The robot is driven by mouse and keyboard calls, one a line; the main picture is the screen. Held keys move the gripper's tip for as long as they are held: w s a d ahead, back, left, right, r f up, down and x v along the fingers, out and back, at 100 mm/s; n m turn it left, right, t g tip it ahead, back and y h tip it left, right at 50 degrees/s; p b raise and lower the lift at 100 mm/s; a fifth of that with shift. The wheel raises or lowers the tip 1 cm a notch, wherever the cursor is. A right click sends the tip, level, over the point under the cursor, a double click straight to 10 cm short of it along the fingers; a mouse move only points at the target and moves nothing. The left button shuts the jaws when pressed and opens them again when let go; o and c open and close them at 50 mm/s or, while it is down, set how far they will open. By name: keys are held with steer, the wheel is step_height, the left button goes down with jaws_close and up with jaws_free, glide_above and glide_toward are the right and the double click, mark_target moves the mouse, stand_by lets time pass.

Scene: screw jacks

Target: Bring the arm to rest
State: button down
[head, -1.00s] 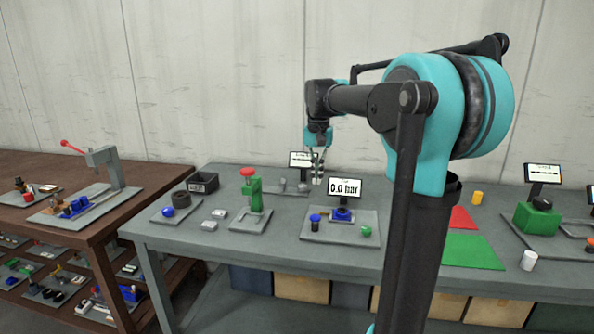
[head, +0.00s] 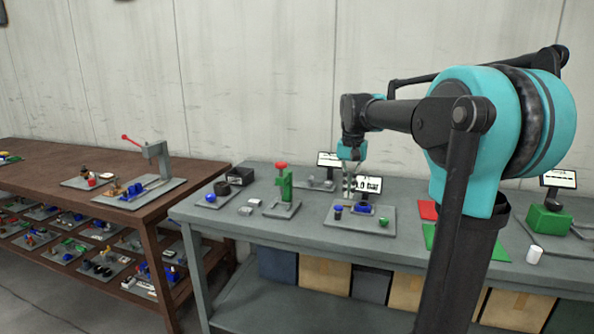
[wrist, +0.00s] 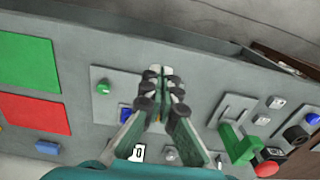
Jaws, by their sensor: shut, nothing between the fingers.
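My gripper (head: 348,187) hangs at the end of my arm above the grey table (head: 310,238), in front of the "0 bar" display (head: 369,186). Its fingers are together and hold nothing. In the wrist view my gripper (wrist: 160,72) points over the table, its closed fingertips at the upper middle. A grey plate (head: 340,219) with blue parts and a green knob (head: 384,223) lies below it. The wrist view shows the same green knob (wrist: 102,87) beside the fingers, which cover part of that plate.
A green press (head: 285,188) with a red top stands left of my gripper. Red (head: 428,210) and green (head: 440,240) mats lie to the right, partly behind my arm. A brown table (head: 65,185) with small parts and a lever press (head: 158,160) is at the left.

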steer(key=s+d+f+n+t, duration=0.3)
steer(key=s+f+t, duration=0.1)
steer(key=s+f, duration=1.9)
step_height(320, 180, down, 3)
steer(key=shift+d+f, duration=0.1)
steer(key=shift+d, duration=0.05)
stand_by(3.3)
